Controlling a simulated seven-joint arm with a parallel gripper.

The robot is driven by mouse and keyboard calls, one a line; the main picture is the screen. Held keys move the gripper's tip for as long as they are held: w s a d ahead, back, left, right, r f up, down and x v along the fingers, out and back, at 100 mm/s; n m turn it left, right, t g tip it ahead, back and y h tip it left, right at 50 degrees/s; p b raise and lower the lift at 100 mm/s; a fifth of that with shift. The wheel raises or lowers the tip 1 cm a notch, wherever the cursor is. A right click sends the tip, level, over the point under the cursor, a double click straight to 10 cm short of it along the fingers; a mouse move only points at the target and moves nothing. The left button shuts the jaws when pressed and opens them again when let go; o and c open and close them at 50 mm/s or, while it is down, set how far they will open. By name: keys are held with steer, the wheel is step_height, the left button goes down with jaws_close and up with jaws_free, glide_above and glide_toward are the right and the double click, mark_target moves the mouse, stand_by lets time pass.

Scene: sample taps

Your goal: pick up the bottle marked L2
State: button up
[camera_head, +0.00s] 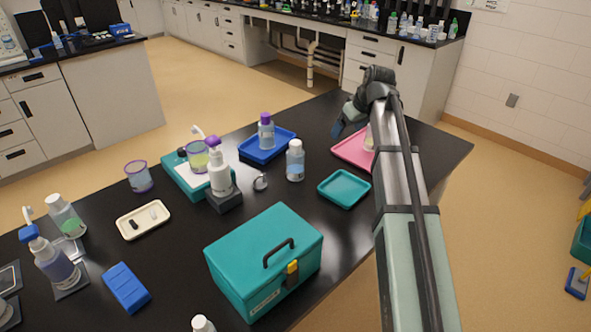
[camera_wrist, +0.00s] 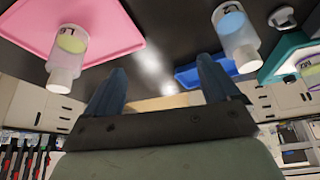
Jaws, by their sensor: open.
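No marking that I can read surely as L2 shows. A white-capped bottle with a blue label (camera_head: 295,160) stands upright on the black table, left of my gripper; it seems to be the one at upper right in the wrist view (camera_wrist: 237,35). Another bottle with a yellow-green label (camera_wrist: 68,50) stands on the pink tray (camera_wrist: 110,18); in the head view my arm mostly hides it (camera_head: 369,138).
The pink tray's edge (camera_head: 345,151) shows beside my arm. A teal tray (camera_head: 344,188), a blue tray (camera_head: 247,150) with a purple-capped bottle (camera_head: 266,132), and a large teal case (camera_head: 262,258) are nearby. A pump bottle (camera_head: 219,172) and a purple-rimmed cup (camera_head: 139,176) stand left.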

mark_target(295, 155)
steer(key=s+a+r+n+g, duration=0.1)
steer(key=s+a+r+n, duration=0.1)
steer(key=a, duration=0.4)
steer(key=s+a+r+n+g, duration=0.1)
steer(key=s+a+r+n, duration=0.1)
steer(key=a, duration=0.3)
steer(key=shift+y, duration=0.4)
steer(key=x, duration=0.9)
steer(key=shift+a, duration=0.2)
steer(key=shift+s+x, duration=0.2)
steer(key=shift+x, duration=1.1)
steer(key=shift+s+x, duration=0.15)
steer(key=shift+x, duration=1.2)
steer(key=c, duration=1.5)
